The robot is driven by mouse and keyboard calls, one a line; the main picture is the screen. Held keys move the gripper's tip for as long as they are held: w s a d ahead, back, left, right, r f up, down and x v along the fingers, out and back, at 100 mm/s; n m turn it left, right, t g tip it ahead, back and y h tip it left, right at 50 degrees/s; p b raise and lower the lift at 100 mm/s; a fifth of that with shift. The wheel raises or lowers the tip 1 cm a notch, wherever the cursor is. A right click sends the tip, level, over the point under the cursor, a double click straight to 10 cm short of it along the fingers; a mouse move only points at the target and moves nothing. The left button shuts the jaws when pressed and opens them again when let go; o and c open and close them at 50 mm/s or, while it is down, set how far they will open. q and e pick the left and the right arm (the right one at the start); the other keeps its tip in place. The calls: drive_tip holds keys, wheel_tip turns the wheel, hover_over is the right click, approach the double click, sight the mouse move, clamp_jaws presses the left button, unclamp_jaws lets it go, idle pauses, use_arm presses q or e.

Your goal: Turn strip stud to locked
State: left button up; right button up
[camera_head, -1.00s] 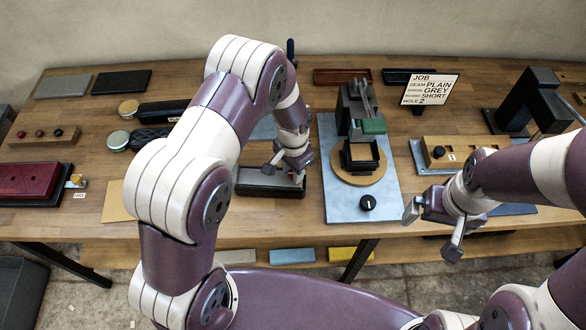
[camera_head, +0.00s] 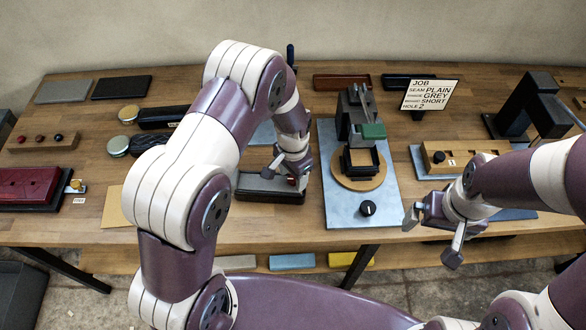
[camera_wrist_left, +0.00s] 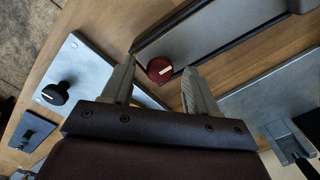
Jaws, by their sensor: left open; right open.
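The strip stud appears to be the dark red round knob (camera_wrist_left: 160,69) with a pale mark at the end of a long dark strip holder. In the left wrist view it sits between the fingertips of my open left gripper, with a gap on each side. The mark points right and slightly up. In the head view the strip holder (camera_head: 268,196) lies at the front middle of the table, and my left gripper (camera_head: 284,178) is over its right end, partly hiding the stud. My right gripper (camera_head: 432,235) is open and empty near the table's front edge.
A blue-grey plate (camera_head: 338,210) with a black dial (camera_head: 368,208) and a clamp-like stand (camera_head: 357,115) is just right of the holder. A job sign (camera_head: 431,94) stands behind.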

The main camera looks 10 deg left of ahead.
sight(293, 179)
use_arm(q)
wheel_tip(293, 179, up, 12)
drive_tip(key=b, duration=0.2)
drive_tip(key=shift+r, duration=0.2)
